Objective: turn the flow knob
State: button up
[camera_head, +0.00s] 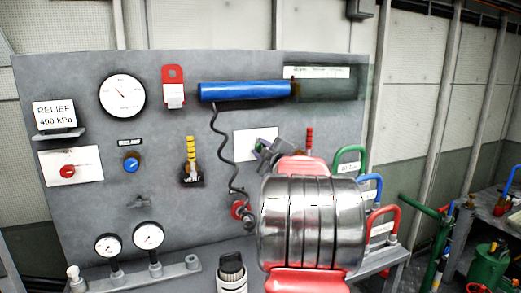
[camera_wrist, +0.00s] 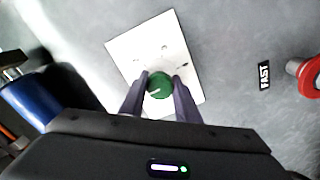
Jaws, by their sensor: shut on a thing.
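The flow knob (camera_wrist: 159,86) is a round green knob with a pale pointer line. It sits on a white plate (camera_wrist: 136,47) on the grey panel. In the wrist view my gripper (camera_wrist: 160,90) has one dark finger on each side of the knob and is shut on it. In the head view the white plate (camera_head: 243,140) is right of the panel's middle, with my gripper (camera_head: 259,150) in front of it. My silver and red arm stands in front of the panel's lower right, and the knob is mostly hidden there.
A blue cylinder (camera_head: 245,91) with a dark cable (camera_head: 221,150) sits above and left of the plate. Coloured hose loops (camera_head: 371,182) stand at the right.

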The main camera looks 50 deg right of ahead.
jog(key=shift+f, duration=0.15)
jog(key=o, duration=1)
jog(key=shift+o, duration=0.2)
jog(key=v, duration=1.3)
jog(key=shift+s+a, duration=0.2)
jog(key=shift+s, duration=0.1)
